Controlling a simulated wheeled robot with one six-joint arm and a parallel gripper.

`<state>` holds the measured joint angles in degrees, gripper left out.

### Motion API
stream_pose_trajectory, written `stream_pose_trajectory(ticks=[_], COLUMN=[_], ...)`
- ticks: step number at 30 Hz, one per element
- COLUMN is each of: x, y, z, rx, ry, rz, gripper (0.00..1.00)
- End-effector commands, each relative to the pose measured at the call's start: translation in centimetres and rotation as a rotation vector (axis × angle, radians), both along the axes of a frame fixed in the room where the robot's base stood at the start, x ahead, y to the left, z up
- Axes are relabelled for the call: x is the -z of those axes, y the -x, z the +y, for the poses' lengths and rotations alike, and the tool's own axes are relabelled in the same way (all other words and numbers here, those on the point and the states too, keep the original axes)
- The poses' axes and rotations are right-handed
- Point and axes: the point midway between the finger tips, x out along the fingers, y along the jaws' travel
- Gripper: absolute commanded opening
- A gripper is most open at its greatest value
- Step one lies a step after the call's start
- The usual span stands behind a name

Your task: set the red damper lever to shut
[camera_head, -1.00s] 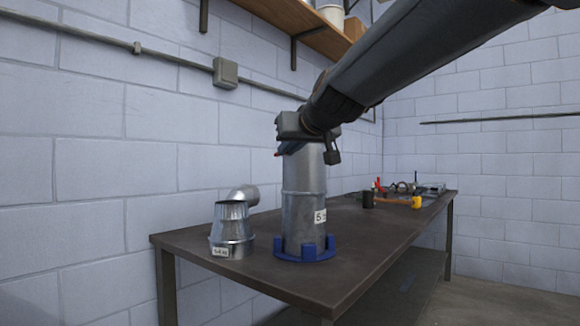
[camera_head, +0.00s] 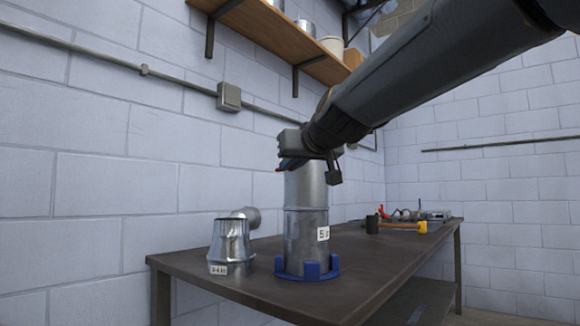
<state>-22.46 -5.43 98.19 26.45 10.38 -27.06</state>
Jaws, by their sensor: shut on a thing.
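The upright metal duct (camera_head: 305,218) stands in a blue holder (camera_head: 307,269) on the dark workbench. A white label marked "5" is on its side. My gripper (camera_head: 288,160) is at the top of the duct, coming from the upper right. A small bit of the red damper lever (camera_head: 279,170) shows at the gripper's lower left edge. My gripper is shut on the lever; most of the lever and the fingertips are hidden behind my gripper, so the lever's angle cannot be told.
A metal reducer (camera_head: 231,245) with a label stands left of the duct, with an elbow piece (camera_head: 247,216) behind it. A mallet (camera_head: 395,225) and several tools lie at the bench's far end. A wooden shelf (camera_head: 270,28) hangs on the wall above.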

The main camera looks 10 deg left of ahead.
Motion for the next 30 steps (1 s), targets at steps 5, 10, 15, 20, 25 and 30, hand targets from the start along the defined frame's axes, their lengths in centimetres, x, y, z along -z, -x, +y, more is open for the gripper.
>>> stream_pose_trajectory(ticks=[5, 10, 15, 20, 25, 30], x=[0.1, 0.1, -0.1, -0.5, -1.1, -1.5], y=[0.0, 0.0, 0.2, 1.8, 4.3, 6.0], z=[0.0, 0.0, -0.1, -0.9, -2.2, -3.1], rx=[0.0, 0.0, 0.0, 0.0, 0.0, 0.001], ry=[0.0, 0.0, 0.0, 0.0, 0.0, -0.001], rz=[0.001, 0.001, 0.0, -0.001, -0.001, 0.0], gripper=[0.17, 0.17, 0.17, 0.17, 0.17, 0.17])
